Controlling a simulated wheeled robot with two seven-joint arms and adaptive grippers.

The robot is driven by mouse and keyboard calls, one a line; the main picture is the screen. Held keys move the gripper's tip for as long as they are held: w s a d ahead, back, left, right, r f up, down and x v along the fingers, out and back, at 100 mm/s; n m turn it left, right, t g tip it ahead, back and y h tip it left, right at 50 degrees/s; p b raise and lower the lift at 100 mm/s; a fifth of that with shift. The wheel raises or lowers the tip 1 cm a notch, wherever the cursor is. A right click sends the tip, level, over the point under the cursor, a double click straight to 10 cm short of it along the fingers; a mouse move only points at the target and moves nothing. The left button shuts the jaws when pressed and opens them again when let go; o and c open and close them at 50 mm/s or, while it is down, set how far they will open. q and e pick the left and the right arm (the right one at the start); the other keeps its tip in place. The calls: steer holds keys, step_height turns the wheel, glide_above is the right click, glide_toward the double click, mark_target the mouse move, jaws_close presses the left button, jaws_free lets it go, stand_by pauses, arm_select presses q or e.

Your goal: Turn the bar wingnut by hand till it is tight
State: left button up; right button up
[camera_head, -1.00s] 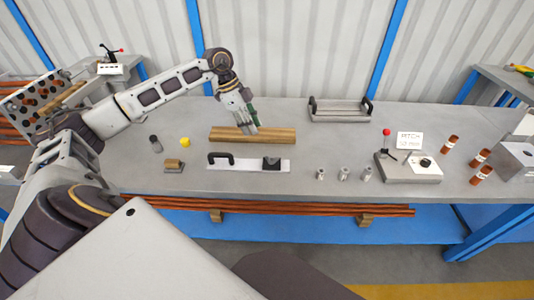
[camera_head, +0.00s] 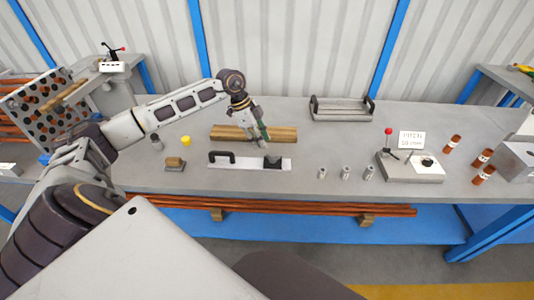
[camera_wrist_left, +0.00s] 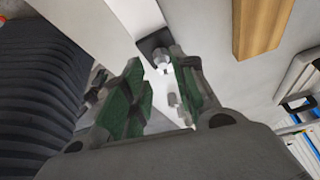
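A flat light bar (camera_head: 250,165) with a black handle at its left end lies near the front of the bench. A black block (camera_head: 273,163) sits at its right end. In the left wrist view the black block (camera_wrist_left: 150,42) carries a small silver round fitting (camera_wrist_left: 161,59); I cannot tell whether this is the wingnut. My left gripper (camera_head: 263,142) hangs just behind and above the black block. In the left wrist view its green-padded fingers (camera_wrist_left: 158,92) are apart, with nothing gripped between them. The fitting shows beyond their tips. My right gripper is out of view.
A wooden beam (camera_head: 235,132) lies behind the bar, close to my left gripper. Three small metal pieces (camera_head: 345,172) stand to the right. A pitch gauge block (camera_head: 412,168) with a red-knobbed lever stands farther right.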

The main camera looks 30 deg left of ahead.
mark_target(268, 155)
arm_select(q)
steer(key=shift+x, duration=3.35)
jaws_close()
